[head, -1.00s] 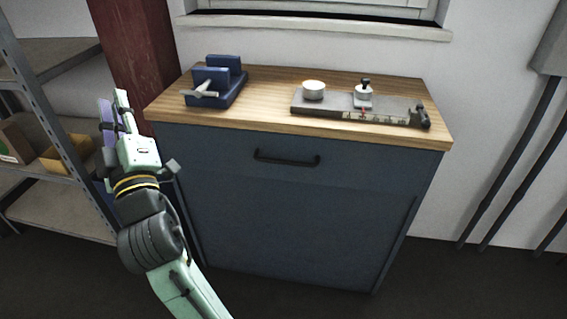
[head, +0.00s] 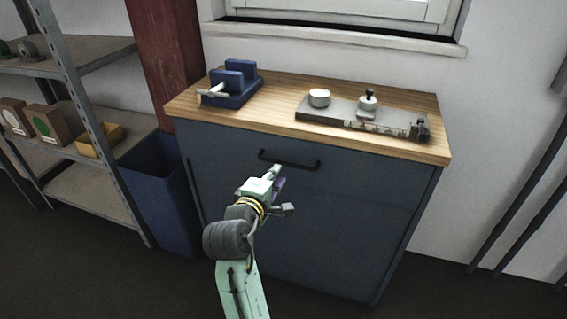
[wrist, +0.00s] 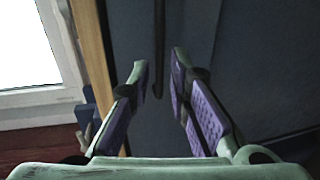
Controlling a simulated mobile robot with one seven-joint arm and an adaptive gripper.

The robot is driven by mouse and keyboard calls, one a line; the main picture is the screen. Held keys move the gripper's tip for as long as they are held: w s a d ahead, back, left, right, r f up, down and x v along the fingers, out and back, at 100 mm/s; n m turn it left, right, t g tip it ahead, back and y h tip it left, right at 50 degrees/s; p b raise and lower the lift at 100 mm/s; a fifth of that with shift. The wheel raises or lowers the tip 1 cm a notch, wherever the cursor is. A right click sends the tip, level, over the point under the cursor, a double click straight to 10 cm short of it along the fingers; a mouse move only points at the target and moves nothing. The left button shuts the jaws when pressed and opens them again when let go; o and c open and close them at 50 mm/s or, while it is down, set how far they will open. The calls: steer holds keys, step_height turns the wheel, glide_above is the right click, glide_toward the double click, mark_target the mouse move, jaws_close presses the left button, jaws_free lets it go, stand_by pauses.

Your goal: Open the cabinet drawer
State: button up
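The blue-grey cabinet (head: 340,220) has a wooden top and a drawer front with a black bar handle (head: 290,163). The drawer appears closed, its front flush with the cabinet. My gripper (head: 277,176) is in front of the drawer, just below the handle in the head view. In the wrist view my gripper (wrist: 158,80) is open, its purple-padded fingers apart and empty between. The dark handle (wrist: 158,50) runs up and down there, its lower end near the gap between the fingertips. I cannot tell whether a finger touches it.
On the wooden top (head: 275,102) are a blue vise (head: 232,85) and a grey plate (head: 345,118) bearing small parts. A blue bin (head: 160,190) and metal shelves (head: 85,190) stand to the left.

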mark_target(283, 164)
steer(key=x, duration=0.7)
steer(key=shift+w+d+p, duration=0.15)
steer(key=shift+w+p, duration=0.15)
steer(key=shift+w, duration=0.1)
steer(key=shift+c, duration=0.3)
jaws_close()
